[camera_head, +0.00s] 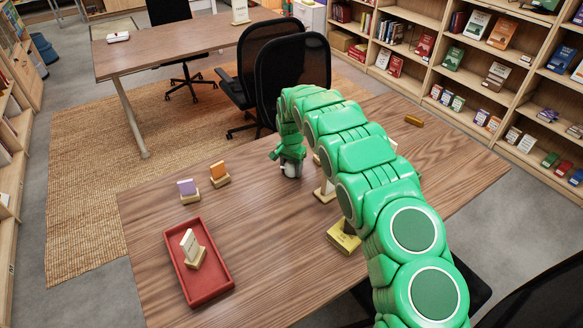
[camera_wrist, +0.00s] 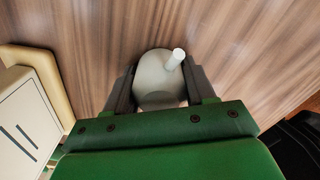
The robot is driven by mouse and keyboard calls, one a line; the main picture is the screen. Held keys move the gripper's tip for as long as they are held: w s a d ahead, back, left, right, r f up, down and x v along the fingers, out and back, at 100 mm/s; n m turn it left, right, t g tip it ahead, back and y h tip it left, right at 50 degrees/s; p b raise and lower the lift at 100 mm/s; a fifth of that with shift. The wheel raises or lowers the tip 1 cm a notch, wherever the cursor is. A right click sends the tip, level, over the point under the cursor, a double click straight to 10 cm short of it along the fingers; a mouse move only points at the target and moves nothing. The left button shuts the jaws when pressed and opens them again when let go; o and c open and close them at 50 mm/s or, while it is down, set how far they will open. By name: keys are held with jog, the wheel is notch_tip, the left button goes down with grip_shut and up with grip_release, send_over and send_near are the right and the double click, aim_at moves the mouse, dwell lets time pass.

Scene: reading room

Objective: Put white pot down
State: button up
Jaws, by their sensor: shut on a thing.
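The white pot (camera_wrist: 158,78), with a short pale spout or handle pointing up and right, is between the two dark fingers of my gripper (camera_wrist: 160,92) in the wrist view. My gripper is shut on it. In the head view my gripper (camera_head: 290,163) is at the far side of the near wooden table (camera_head: 285,250), with a small pale part of the pot showing low between the fingers. The pot is low over the tabletop; I cannot tell whether it touches the wood.
A red tray (camera_head: 222,284) holding a white block on a stand is at the table's left. Purple (camera_head: 187,187) and orange (camera_head: 219,170) blocks on stands are behind it. A yellow box (camera_head: 343,238) is near my arm. The table between tray and gripper is clear.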

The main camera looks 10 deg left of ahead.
jog(key=o, duration=1.2)
notch_tip(320, 180, up, 12)
jog(key=shift+r, duration=0.1)
